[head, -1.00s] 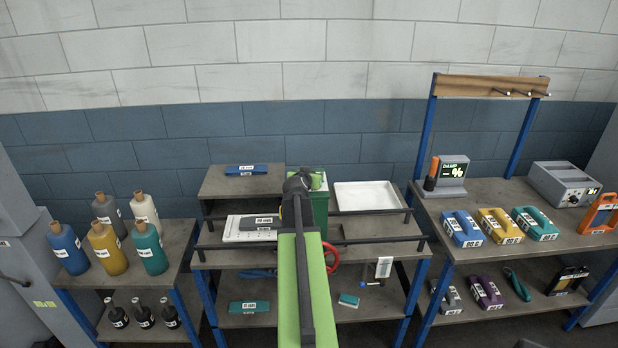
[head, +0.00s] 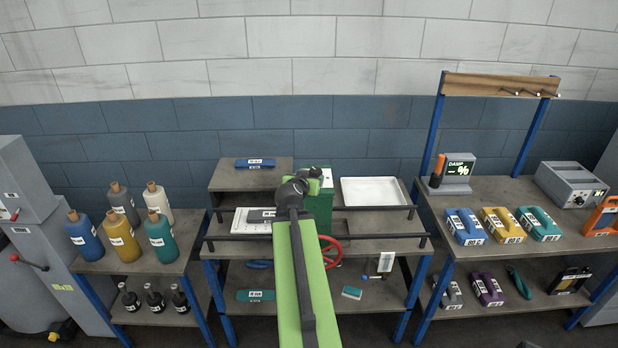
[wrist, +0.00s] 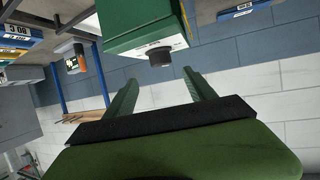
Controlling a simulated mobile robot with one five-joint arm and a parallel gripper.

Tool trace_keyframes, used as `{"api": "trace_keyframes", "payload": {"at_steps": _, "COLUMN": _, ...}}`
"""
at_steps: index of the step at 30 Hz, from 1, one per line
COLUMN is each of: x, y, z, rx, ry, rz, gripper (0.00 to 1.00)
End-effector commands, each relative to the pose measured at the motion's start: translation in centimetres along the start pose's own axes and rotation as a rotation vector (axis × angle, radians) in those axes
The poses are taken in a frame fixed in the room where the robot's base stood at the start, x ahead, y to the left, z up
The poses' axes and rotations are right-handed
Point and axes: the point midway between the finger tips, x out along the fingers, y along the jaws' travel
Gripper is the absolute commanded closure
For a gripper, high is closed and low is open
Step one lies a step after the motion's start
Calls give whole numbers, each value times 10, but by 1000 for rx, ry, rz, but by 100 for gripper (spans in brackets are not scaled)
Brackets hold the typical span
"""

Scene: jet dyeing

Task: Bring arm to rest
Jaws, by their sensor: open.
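My green arm (head: 300,280) reaches forward from the bottom middle of the head view, over the middle bench. Its dark wrist end is in front of the green box (head: 321,205) on that bench. My gripper (wrist: 162,88) shows in the wrist view with its two green fingers apart and nothing between them. The green box also shows in the wrist view (wrist: 135,20), with a dark round knob (wrist: 160,57) just beyond the fingers. The fingers look apart from the box. In the head view the fingers cannot be made out clearly.
The middle bench holds a white tray (head: 376,192), dark rails (head: 240,238) and a red wheel (head: 331,252). Bottles (head: 121,237) stand on the left bench. The right bench (head: 480,187) carries coloured handled blocks (head: 502,226) and a damp meter (head: 454,174). Wall space above is clear.

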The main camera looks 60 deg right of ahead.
Motion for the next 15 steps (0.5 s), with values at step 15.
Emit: {"api": "trace_keyframes", "payload": {"at_steps": 15, "x": -39, "y": -130, "z": 32, "rx": -71, "ry": 0, "rz": -175, "gripper": 36}}
